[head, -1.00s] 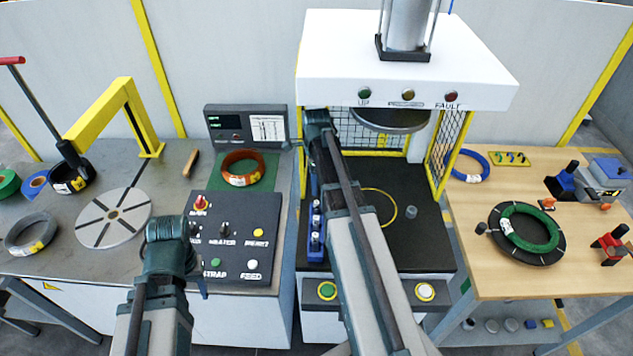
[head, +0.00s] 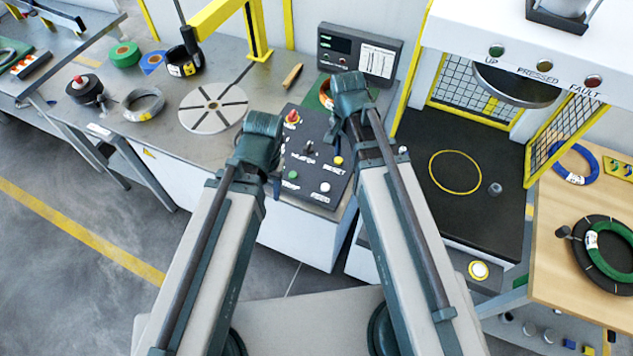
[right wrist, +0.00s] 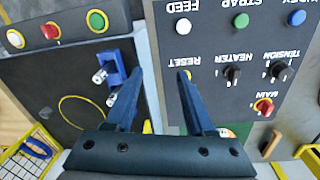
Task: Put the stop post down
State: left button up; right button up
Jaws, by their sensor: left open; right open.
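A small grey post (head: 495,188), which looks like the stop post, stands on the black press bed (head: 455,220), just right of the yellow ring marking (head: 455,172). No gripper touches it. My right gripper (right wrist: 158,72) is open, with nothing between its fingers; in the right wrist view it is between the press bed and the control panel. In the head view the right wrist (head: 350,95) hides its fingers. My left gripper (head: 275,185) is open at the panel's left side, mostly hidden behind its wrist. A blue holder (right wrist: 117,75) with silver pegs sits on the bed's edge.
The press head (head: 515,85) hangs over the bed, with a yellow-framed mesh guard (head: 565,125) at right. A wooden table (head: 560,270) holds a green coil (head: 612,250) and a dark cylinder (head: 563,232).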

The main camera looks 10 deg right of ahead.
jog(key=s+a+n, duration=0.9)
jog(key=n, duration=0.3)
jog(key=shift+a+n, duration=0.3)
jog(key=shift+a, duration=0.05)
